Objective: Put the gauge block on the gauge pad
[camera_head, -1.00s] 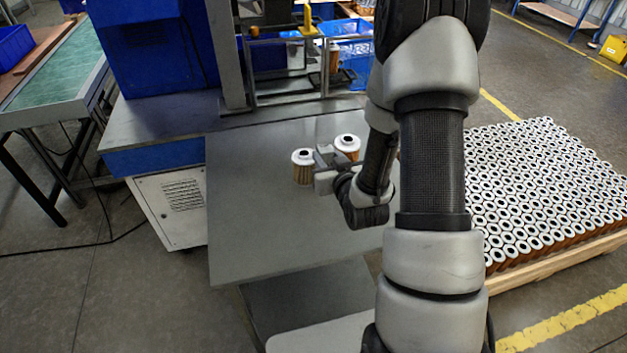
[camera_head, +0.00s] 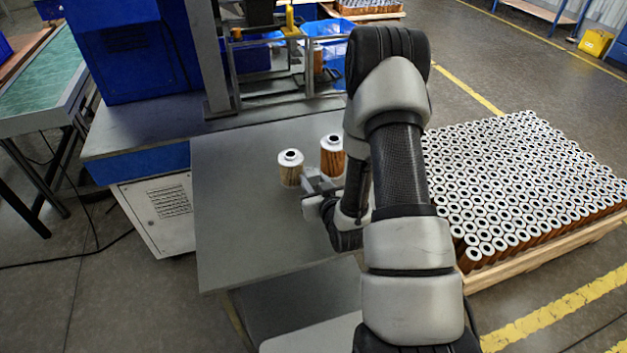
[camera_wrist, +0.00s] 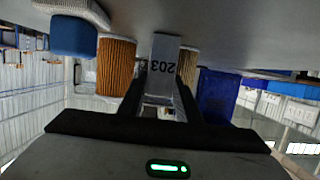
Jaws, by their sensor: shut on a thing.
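My gripper (camera_head: 318,186) is low over the grey table, just in front of two filter cartridges. In the wrist view, which is upside down, my gripper (camera_wrist: 163,84) is shut on the gauge block (camera_wrist: 163,60), a pale grey block marked "203". The block's far end is close to the table surface; I cannot tell whether it touches. In the head view the block is hard to tell apart from the grey gripper. I cannot make out the gauge pad in either view.
A white-topped cartridge (camera_head: 290,168) stands left of my gripper, and a taller-looking one (camera_head: 332,155) stands behind it. The grey table (camera_head: 232,215) is clear at left and front. A pallet of many cartridges (camera_head: 530,185) is at right. A machine frame (camera_head: 222,60) stands behind.

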